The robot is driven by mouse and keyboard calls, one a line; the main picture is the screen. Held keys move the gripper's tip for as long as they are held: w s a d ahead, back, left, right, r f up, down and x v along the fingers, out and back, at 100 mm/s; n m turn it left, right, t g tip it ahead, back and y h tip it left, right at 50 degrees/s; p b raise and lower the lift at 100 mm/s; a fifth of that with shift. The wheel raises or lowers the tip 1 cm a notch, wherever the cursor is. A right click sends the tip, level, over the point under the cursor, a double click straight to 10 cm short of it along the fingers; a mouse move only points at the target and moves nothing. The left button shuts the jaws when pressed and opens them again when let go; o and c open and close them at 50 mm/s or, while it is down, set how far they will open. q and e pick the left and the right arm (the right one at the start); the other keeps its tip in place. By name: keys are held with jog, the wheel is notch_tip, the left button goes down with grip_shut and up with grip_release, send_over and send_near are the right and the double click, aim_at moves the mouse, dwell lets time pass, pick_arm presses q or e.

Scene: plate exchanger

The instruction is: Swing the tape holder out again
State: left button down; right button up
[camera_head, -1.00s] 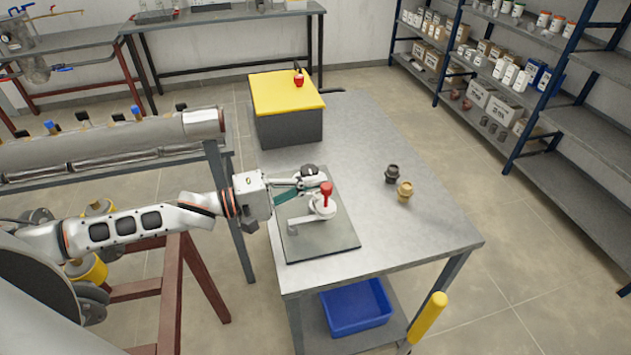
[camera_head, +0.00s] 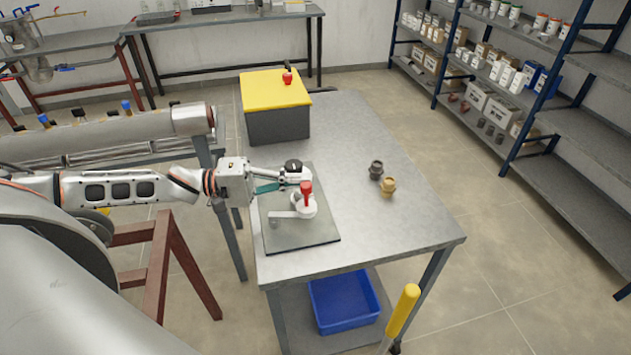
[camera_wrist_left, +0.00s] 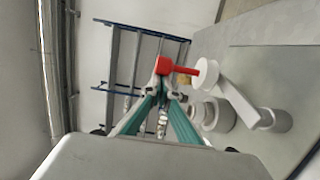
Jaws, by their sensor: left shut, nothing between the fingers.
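The tape holder (camera_head: 300,207) is a small white fixture with an arm and an upright red handle (camera_head: 306,190). It stands on a dark grey plate (camera_head: 312,237) on the steel table. My left gripper (camera_head: 303,178) is shut and empty, just behind the red handle. In the left wrist view, the green-sided fingers (camera_wrist_left: 166,98) converge below the red knob (camera_wrist_left: 164,65), which joins a white disc (camera_wrist_left: 207,73) on the white arm (camera_wrist_left: 240,103). I cannot tell whether the fingertips touch the handle. My right gripper is not in view.
A dark box with a yellow top (camera_head: 275,90) stands at the table's back, carrying a small red item (camera_head: 287,78). Dark and tan fittings (camera_head: 387,186) stand to the right. A blue bin (camera_head: 343,302) is on the lower shelf. The table's front right is clear.

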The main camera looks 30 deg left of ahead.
aim_at(300, 211)
pick_arm(q)
jog(key=g, duration=0.1)
jog(key=m+g+h, duration=0.1)
jog(key=m+g, duration=0.1)
jog(key=shift+s+d, duration=0.35)
jog(key=shift+d, duration=0.05)
jog(key=m+g, duration=0.1)
jog(key=s+m+g+h, duration=0.1)
jog(key=g, duration=0.2)
jog(key=shift+s+d+m+b, duration=0.15)
jog(key=shift+d+m+b, duration=0.15)
jog(key=shift+m+b, duration=0.1)
jog(key=shift+s+d+m+g, duration=0.1)
jog(key=shift+s+m+g, duration=0.1)
jog(key=shift+m+g, duration=0.3)
jog(key=shift+s+d+m+g, duration=0.1)
jog(key=shift+s+m+g, duration=0.1)
jog(key=shift+g, duration=0.5)
jog(key=shift+s+m+g, duration=0.35)
jog(key=shift+m+g, duration=0.15)
jog(key=shift+g, duration=0.2)
jog(key=shift+s+p, duration=0.35)
jog(key=shift+p, duration=0.2)
jog(key=shift+d, duration=0.1)
